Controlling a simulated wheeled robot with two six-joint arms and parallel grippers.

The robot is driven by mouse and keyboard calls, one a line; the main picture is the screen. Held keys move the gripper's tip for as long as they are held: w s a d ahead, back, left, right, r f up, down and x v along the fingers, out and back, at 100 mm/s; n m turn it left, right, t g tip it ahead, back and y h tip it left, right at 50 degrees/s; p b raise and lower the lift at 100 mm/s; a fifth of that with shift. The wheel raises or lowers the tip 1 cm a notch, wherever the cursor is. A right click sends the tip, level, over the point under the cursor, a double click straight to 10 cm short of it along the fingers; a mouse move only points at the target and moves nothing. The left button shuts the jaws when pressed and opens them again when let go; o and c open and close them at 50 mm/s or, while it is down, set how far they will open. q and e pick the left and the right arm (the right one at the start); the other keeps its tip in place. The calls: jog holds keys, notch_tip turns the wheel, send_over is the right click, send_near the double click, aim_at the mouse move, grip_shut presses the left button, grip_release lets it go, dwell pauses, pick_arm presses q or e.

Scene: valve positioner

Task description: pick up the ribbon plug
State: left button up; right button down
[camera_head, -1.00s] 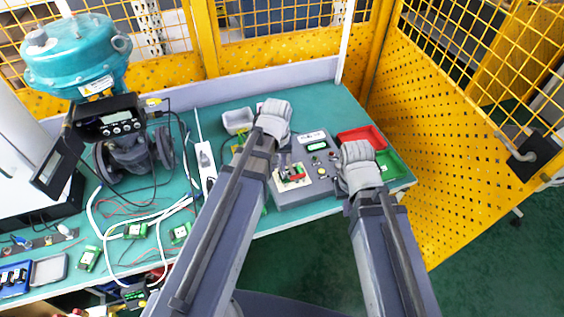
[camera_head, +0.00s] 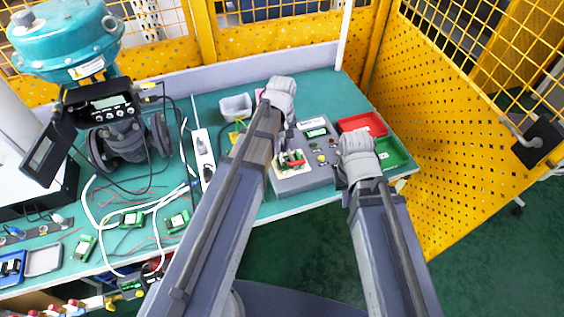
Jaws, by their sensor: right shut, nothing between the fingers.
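I cannot make out the ribbon plug for certain. A small pale board with red and green parts (camera_head: 291,162) sits on the left of a grey test box (camera_head: 307,180). My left gripper (camera_head: 281,156) is over the left of this box, close to the board. The arm hides most of it, so its opening and any hold on the plug cannot be told. My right gripper (camera_head: 341,180) is shut and empty at the box's right edge, partly hidden by its own wrist.
A red bin (camera_head: 362,124) and a green bin (camera_head: 393,153) stand right of the box. A grey tray (camera_head: 236,106) and a white power strip (camera_head: 203,153) lie to the left. Cables and small green boards (camera_head: 131,219) cover the left bench. A yellow mesh fence (camera_head: 440,150) bounds the right.

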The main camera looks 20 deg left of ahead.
aim_at(282, 157)
pick_arm(q)
jog(key=shift+f+b, duration=2.65)
jog(key=shift+r, duration=0.1)
jog(key=shift+c, duration=0.2)
grip_shut()
